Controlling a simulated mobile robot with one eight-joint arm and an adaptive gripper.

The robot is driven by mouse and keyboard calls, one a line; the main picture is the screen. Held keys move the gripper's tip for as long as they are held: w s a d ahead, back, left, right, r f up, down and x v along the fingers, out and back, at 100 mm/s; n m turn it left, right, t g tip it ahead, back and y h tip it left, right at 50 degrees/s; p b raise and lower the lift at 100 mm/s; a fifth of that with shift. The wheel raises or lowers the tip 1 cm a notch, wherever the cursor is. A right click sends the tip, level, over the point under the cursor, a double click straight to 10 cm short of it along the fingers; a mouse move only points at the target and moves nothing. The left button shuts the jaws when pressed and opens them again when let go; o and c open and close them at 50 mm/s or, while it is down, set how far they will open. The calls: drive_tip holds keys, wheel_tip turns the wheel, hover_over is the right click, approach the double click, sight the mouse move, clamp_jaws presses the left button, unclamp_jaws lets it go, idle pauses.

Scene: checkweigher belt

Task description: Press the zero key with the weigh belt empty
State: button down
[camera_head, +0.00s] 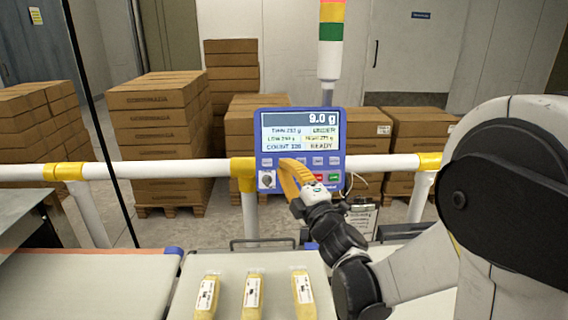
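The blue weigher panel (300,112) is mounted on the white rail. Its screen (300,132) reads 9.0 g, with READY below and a field that seems to read UNDER. Small pale keys (334,161) run in a row under the screen; their labels are too small to read, so I cannot tell which is zero. A green key (334,178) and a red key sit lower right. My gripper (291,168), with yellow fingers, is in front of the panel's lower half and hides some keys. I cannot tell whether it touches. Three yellow packs (252,292) lie on the pale middle belt (228,266).
A second belt (90,285) lies at left, separated by a gap. The white rail (130,168) with yellow joints crosses behind the belts. A signal tower (330,45) rises behind the panel. Stacked cartons (155,120) stand on pallets beyond. My arm fills the right side.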

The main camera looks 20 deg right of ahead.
sight(278, 153)
drive_tip(key=shift+w+d+f+b, duration=0.3)
drive_tip(key=shift+w+f, duration=0.1)
drive_tip(key=shift+w, duration=0.9)
drive_tip(key=shift+w+d+f+b, duration=0.25)
drive_tip(key=shift+w+f+b, duration=0.1)
drive_tip(key=shift+w, duration=0.9)
drive_tip(key=shift+w+d+f+b, duration=0.25)
drive_tip(key=shift+w+f, duration=0.15)
drive_tip(key=shift+w, duration=0.9)
drive_tip(key=shift+w, duration=0.1)
drive_tip(key=shift+w+d+f, duration=0.1)
drive_tip(key=shift+w, duration=0.2)
drive_tip(key=shift+w+f+b, duration=0.1)
drive_tip(key=shift+w+b, duration=0.25)
drive_tip(key=shift+w, duration=0.05)
drive_tip(key=shift+s, duration=0.15)
drive_tip(key=shift+s+r, duration=0.2)
drive_tip(key=shift+s, duration=0.45)
drive_tip(key=shift+s, duration=0.1)
drive_tip(key=shift+s+a+r+p, duration=0.2)
drive_tip(key=shift+s+r, duration=0.05)
drive_tip(key=shift+s, duration=0.5)
drive_tip(key=shift+s+a+r+p, duration=0.15)
drive_tip(key=shift+s+r, duration=0.05)
drive_tip(key=shift+s, duration=0.55)
drive_tip(key=shift+s+a+r+p, duration=0.2)
drive_tip(key=shift+s+r, duration=0.05)
drive_tip(key=shift+s, duration=0.5)
